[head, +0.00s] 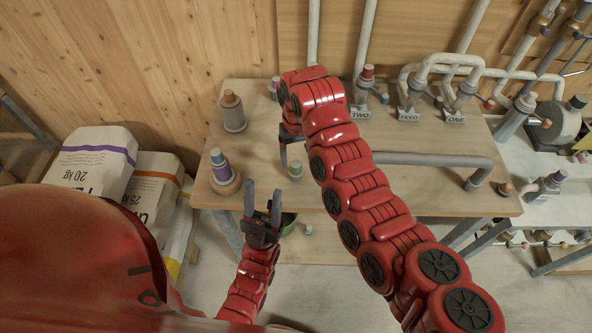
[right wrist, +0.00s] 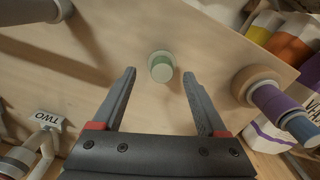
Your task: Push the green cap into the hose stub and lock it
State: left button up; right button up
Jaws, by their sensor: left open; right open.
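A pale green cap (head: 295,171) stands on the wooden table near its front edge. In the right wrist view the green cap (right wrist: 161,67) sits ahead of the fingertips, roughly midway between them. My right gripper (right wrist: 157,72) is open and empty, and no finger touches the cap. In the head view its fingers (head: 290,148) are partly hidden by my arm. My left gripper (head: 262,198) is open and empty, upright at the table's front edge, left of the cap. I cannot tell which fitting is the hose stub.
A purple-banded cylinder (head: 222,174) and a grey cylinder (head: 233,115) stand on the table's left side. Labelled pipe fittings (head: 408,113) line the back, and a grey pipe (head: 433,160) crosses the right. Feed sacks (head: 92,165) stand left.

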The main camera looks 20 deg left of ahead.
aim_at(298, 164)
notch_tip(298, 164, down, 3)
jog(key=shift+r+p, duration=0.15)
jog(key=shift+p, duration=0.3)
jog(key=f+p, duration=0.2)
jog(key=f, duration=0.2)
jog(key=shift+a, duration=0.2)
jog(key=shift+f, duration=0.65)
grip_shut()
